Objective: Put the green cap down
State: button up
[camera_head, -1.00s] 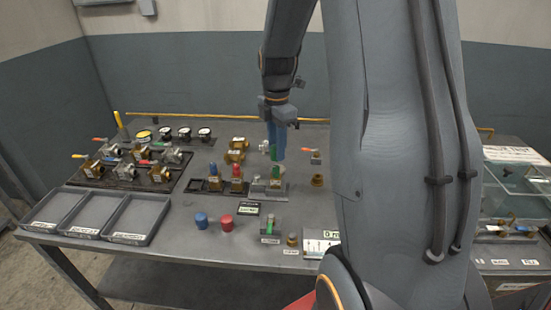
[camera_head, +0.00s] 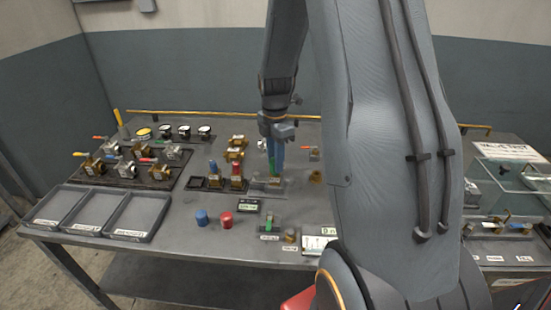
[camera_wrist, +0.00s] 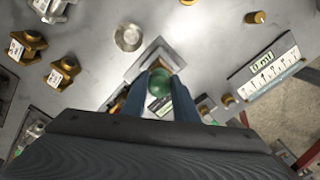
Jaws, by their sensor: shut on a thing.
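The green cap (camera_wrist: 159,83) is between the two blue fingers of my gripper (camera_wrist: 160,78) in the wrist view, seen end-on as a rounded top. In the head view my gripper (camera_head: 275,152) points down with its fingers shut on the green cap (camera_head: 271,160). It is over a grey square fixture (camera_head: 268,186) on the bench, right of the blue-topped and red-topped brass fittings. The fixture's square edge (camera_wrist: 146,58) also shows behind the cap in the wrist view. Whether the cap's lower end touches the fixture is hidden by the fingers.
A blue cap (camera_head: 202,217) and a red cap (camera_head: 226,220) stand on the bench in front. A small block with a green part (camera_head: 269,222) is near the front edge. Brass valves (camera_head: 236,150) stand behind. Three grey trays (camera_head: 137,216) are at left.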

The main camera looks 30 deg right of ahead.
jog(key=shift+f, duration=0.2)
jog(key=o, duration=1)
jog(key=shift+o, duration=0.2)
jog(key=shift+r, duration=0.1)
notch_tip(320, 180, up, 13)
jog(key=b, duration=0.3)
jog(key=s+a+f+m, duration=0.5)
jog(key=s+a+m, duration=0.2)
jog(key=m, duration=0.2)
jog(key=s+a+f+m+t, duration=0.1)
jog(key=s+a+f+m, duration=0.3)
jog(key=s+a+m, duration=0.4)
jog(key=shift+f+m+t, duration=0.3)
jog(key=shift+f+m, duration=0.1)
jog(key=shift+m, duration=0.3)
jog(key=shift+s, duration=0.1)
